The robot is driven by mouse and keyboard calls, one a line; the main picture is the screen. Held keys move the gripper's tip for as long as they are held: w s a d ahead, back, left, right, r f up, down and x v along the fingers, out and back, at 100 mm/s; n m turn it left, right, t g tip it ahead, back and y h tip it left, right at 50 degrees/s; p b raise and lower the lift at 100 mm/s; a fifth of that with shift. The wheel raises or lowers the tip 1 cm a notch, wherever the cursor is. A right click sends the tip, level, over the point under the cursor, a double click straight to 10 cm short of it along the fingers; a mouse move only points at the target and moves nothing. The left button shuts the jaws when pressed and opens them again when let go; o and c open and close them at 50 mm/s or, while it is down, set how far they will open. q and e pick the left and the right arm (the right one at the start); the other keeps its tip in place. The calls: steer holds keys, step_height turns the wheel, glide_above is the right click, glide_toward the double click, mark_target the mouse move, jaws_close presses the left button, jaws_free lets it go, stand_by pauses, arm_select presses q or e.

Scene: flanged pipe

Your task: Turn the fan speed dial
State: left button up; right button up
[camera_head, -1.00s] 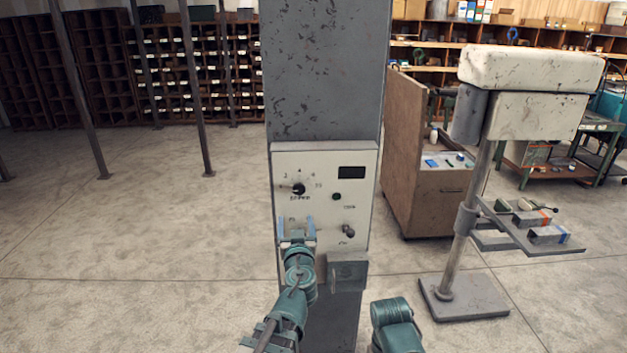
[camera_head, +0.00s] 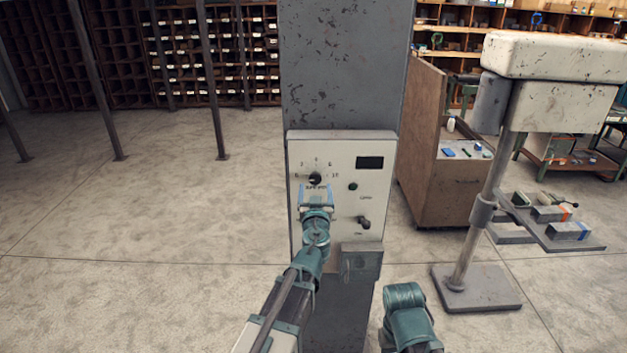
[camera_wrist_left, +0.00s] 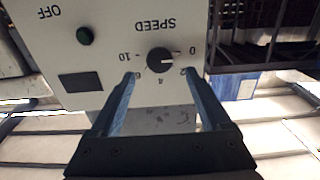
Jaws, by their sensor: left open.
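The fan speed dial (camera_head: 315,178) is a small black knob at the upper left of the cream control panel (camera_head: 345,220). In the left wrist view the dial (camera_wrist_left: 160,60) appears upside down, with the word SPEED and numbers around it. My left gripper (camera_head: 317,190) is open just below the dial in the head view. In the wrist view its two blue fingers (camera_wrist_left: 158,74) are spread, with the dial showing between and beyond their tips. I cannot tell whether they touch it. Part of my right arm shows at the bottom; its gripper is not in view.
The panel also has a dark display (camera_head: 369,163), a green button (camera_head: 353,187) and a toggle switch (camera_head: 364,223). A grey box (camera_head: 362,262) juts out below. The panel is on a grey column (camera_head: 345,70). A drill-press-like machine (camera_head: 555,60) stands at right. Open floor lies left.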

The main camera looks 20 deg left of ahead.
mark_target(315, 179)
arm_select(q)
steer(key=x, duration=0.4)
steer(key=shift+w+a, duration=0.1)
steer(key=shift+w, duration=0.3)
arm_select(e)
steer(key=shift+w+a, duration=0.3)
steer(key=shift+w, duration=0.1)
arm_select(q)
steer(key=shift+s, duration=0.1)
steer(key=shift+c, duration=0.2)
jaws_close()
